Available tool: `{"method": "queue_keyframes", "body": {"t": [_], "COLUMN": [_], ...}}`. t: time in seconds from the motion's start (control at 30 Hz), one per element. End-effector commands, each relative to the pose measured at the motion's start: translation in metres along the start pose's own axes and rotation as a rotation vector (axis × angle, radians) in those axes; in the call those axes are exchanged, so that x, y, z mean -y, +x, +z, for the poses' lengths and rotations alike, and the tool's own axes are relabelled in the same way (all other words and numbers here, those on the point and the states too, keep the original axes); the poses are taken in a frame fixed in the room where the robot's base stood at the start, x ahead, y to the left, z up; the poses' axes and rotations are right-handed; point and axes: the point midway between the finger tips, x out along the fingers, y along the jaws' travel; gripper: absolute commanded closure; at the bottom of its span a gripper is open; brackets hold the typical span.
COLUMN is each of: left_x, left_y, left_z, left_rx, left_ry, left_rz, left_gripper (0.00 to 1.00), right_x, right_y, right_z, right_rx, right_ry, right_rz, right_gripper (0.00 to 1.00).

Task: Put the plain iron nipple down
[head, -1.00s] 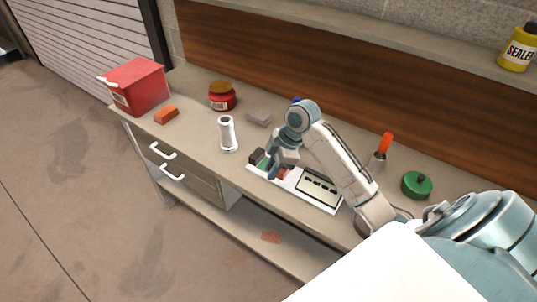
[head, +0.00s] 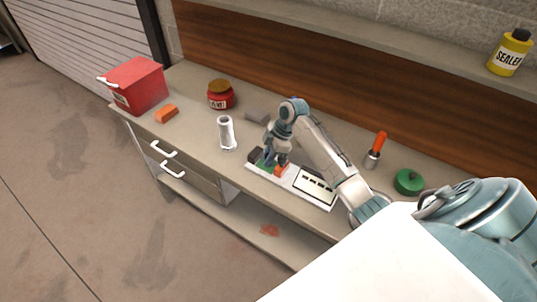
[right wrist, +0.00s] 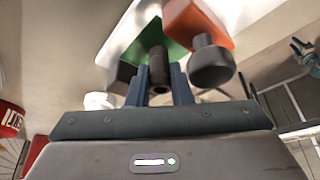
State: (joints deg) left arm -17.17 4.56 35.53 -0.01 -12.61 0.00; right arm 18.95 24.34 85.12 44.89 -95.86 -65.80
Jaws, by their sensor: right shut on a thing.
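My right gripper (head: 270,163) is over the left part of a white tray (head: 325,204) on the bench. In the right wrist view my right gripper (right wrist: 159,90) is shut on the plain iron nipple (right wrist: 159,70), a dark brownish tube between the fingers. The nipple's far end is in front of a green block (right wrist: 170,37); I cannot tell whether they touch. Beside the green block are an orange block (right wrist: 198,22) with a dark grey round-headed fitting (right wrist: 211,64) in front of it, and a dark block (right wrist: 122,76). My left gripper is not in view.
A white cylinder (head: 226,133) stands left of the tray. A grey block (head: 256,116), red jar (head: 221,95), orange brick (head: 166,114) and red box (head: 138,86) are farther left.

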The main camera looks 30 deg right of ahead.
Motion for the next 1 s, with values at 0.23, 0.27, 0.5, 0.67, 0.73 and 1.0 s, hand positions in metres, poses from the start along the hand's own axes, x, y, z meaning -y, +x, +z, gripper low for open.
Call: {"method": "queue_keyframes", "body": {"t": [0.23,0.27,0.5,0.67,0.73,1.0], "left_x": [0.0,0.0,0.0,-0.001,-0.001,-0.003], "left_y": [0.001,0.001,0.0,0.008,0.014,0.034], "left_z": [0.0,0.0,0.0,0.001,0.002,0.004], "left_rx": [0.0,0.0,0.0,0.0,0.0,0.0], "left_ry": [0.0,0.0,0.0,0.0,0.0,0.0], "left_rz": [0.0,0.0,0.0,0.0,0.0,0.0], "left_gripper": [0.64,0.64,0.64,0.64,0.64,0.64], "right_x": [0.0,0.0,0.0,-0.001,-0.001,-0.001], "right_y": [0.002,0.002,0.0,-0.014,-0.027,-0.085], "right_z": [0.001,0.001,0.0,0.002,0.002,0.002], "right_rx": [0.0,0.0,0.0,0.001,0.002,0.002], "right_ry": [0.0,0.0,0.0,-0.001,-0.003,-0.002], "right_rz": [0.0,0.0,0.001,0.004,0.006,0.005], "right_gripper": [0.72,0.72,0.72,0.72,0.72,0.72]}}
